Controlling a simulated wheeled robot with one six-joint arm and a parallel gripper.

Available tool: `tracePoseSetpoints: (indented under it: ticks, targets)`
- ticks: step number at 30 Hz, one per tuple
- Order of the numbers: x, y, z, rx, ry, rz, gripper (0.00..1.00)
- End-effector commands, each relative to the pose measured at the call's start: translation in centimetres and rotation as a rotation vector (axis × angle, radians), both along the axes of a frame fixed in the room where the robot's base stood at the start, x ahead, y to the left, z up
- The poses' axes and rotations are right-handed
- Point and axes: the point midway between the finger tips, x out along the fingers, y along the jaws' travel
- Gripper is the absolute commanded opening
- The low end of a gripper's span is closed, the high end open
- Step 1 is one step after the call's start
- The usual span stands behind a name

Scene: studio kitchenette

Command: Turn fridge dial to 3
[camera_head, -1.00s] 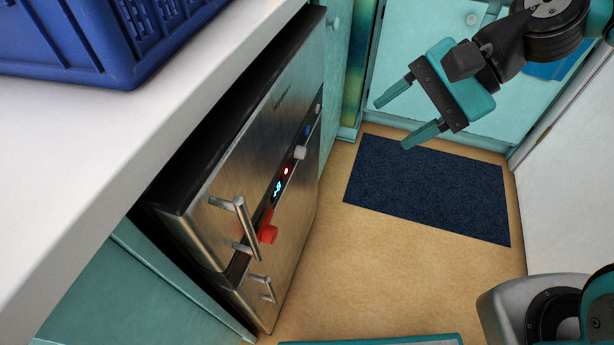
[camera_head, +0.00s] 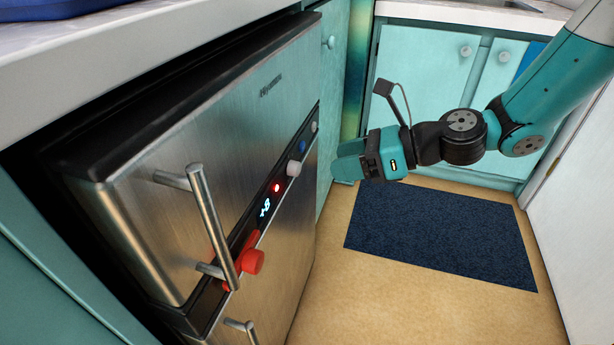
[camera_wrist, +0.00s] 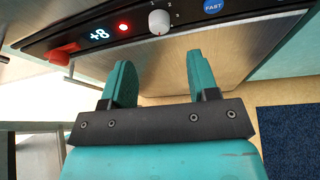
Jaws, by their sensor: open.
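The steel fridge (camera_head: 245,125) stands at the left in the head view, with a dark control strip across its front. The white dial (camera_head: 294,168) sits on that strip, between a red light and a blue button. In the wrist view the dial (camera_wrist: 159,22) shows large, with small numbers around its right side; its exact setting is hard to read. My gripper (camera_head: 340,160) is open and empty, in front of the strip and to the right of the dial in the head view. In the wrist view its two teal fingers (camera_wrist: 160,80) point toward the strip, below the dial and apart from it.
A blue FAST button (camera_wrist: 213,5) is right of the dial. A dark mat (camera_head: 440,235) lies on open floor.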

Motion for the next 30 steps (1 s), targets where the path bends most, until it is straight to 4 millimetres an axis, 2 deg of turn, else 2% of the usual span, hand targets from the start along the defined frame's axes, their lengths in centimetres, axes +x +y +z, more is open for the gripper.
tracePoseSetpoints:
  ticks: [1, 3, 10, 15, 23, 26, 30]
  targets:
    - [0.2, 1.2, -0.9, -0.001, -0.002, 0.006, 0.55]
    - [0.5, 2.6, -1.4, 0.000, -0.002, 0.005, 0.55]
    - [1.3, 5.7, -2.6, -0.001, -0.002, 0.003, 0.55]
    - [1.5, 6.7, -2.8, 0.000, -0.001, 0.000, 0.55]
    - [1.6, 6.7, -2.8, 0.000, 0.000, -0.001, 0.55]
    - [1.6, 6.7, -2.8, 0.000, 0.000, -0.001, 0.36]
    - [1.6, 6.7, -2.8, 0.000, -0.001, 0.000, 0.05]
